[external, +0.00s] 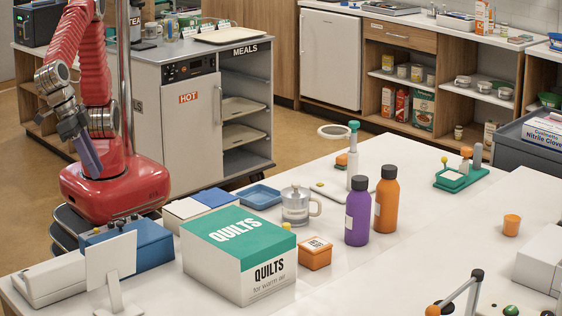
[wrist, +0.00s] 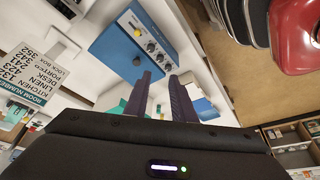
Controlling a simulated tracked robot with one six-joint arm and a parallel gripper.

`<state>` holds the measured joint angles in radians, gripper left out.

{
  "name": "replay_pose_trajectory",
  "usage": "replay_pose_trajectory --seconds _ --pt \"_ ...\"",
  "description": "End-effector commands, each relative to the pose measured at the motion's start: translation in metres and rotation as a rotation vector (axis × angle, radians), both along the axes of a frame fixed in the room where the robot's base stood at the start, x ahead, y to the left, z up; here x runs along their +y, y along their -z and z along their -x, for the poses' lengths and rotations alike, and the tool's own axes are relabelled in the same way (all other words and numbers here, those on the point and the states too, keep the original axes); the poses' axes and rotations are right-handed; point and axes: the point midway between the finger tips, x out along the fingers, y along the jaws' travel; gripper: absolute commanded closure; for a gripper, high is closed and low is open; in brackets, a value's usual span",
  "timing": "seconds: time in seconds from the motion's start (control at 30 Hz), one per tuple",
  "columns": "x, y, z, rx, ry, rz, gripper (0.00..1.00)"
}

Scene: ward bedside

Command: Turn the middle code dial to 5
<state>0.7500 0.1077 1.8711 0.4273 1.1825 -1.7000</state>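A blue box (external: 150,247) stands at the left end of the white table, with small dark knobs on its top. In the wrist view the blue box (wrist: 112,52) shows a pale panel with a few small knobs, one of them yellow (wrist: 151,47). I cannot tell which knob is the middle code dial, and no digits on it are legible. My gripper (external: 92,165) hangs at the end of the raised arm, above and behind the box, apart from it. In the wrist view my gripper (wrist: 160,90) has its two fingers apart with nothing between them.
A room number sign (wrist: 30,75) is at the left of the wrist view. A white stand-up card (external: 110,256) is in front of the blue box. The QUILTS box (external: 240,265) stands to its right, with bottles (external: 358,215) beyond. Open air lies between gripper and box.

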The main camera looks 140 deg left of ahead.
Motion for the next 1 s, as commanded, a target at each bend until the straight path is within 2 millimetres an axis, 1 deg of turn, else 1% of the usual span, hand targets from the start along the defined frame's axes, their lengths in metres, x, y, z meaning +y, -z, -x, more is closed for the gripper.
replay_pose_trajectory --seconds 0.3,0.47,0.67,1.0 --pt "0.0 0.0 0.0 -0.001 -0.005 0.002 0.77" --pt "0.002 0.006 -0.001 0.001 -0.004 0.0 0.77" --pt "0.008 0.027 -0.007 0.003 -0.004 0.0 0.77" --pt "0.022 0.075 -0.021 0.003 -0.005 0.0 0.77"
